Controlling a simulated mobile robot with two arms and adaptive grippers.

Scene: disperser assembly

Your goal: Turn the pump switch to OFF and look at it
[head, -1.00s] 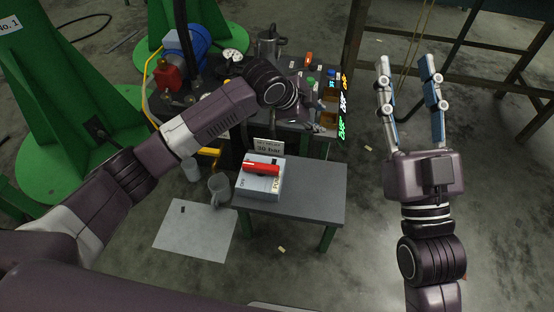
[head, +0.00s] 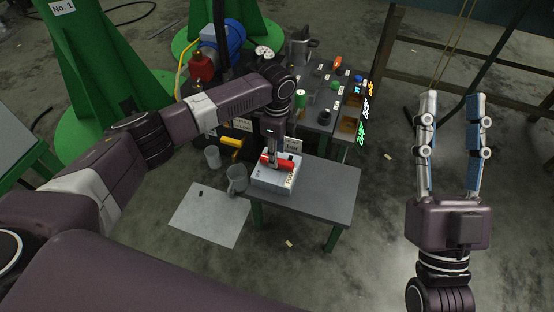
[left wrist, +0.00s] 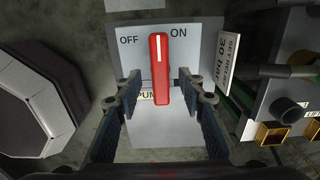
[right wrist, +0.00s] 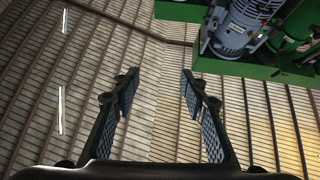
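The pump switch is a red handle (left wrist: 160,70) with a white line, on a pale box (head: 277,183) at the small table's back left corner. In the left wrist view the handle's lined end points up between the printed words OFF and ON, a bit nearer ON. My left gripper (left wrist: 160,80) is open, one finger on each side of the handle, with gaps on both sides. In the head view the left gripper (head: 273,150) comes down over the handle and partly covers it. My right gripper (head: 452,98) is open and empty, away to the right.
The small grey table (head: 325,196) is clear right of the box. A sign (left wrist: 228,60) stands beside the box. A crowded bench (head: 325,115) with a metal jug (head: 300,48) and bins lies behind.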

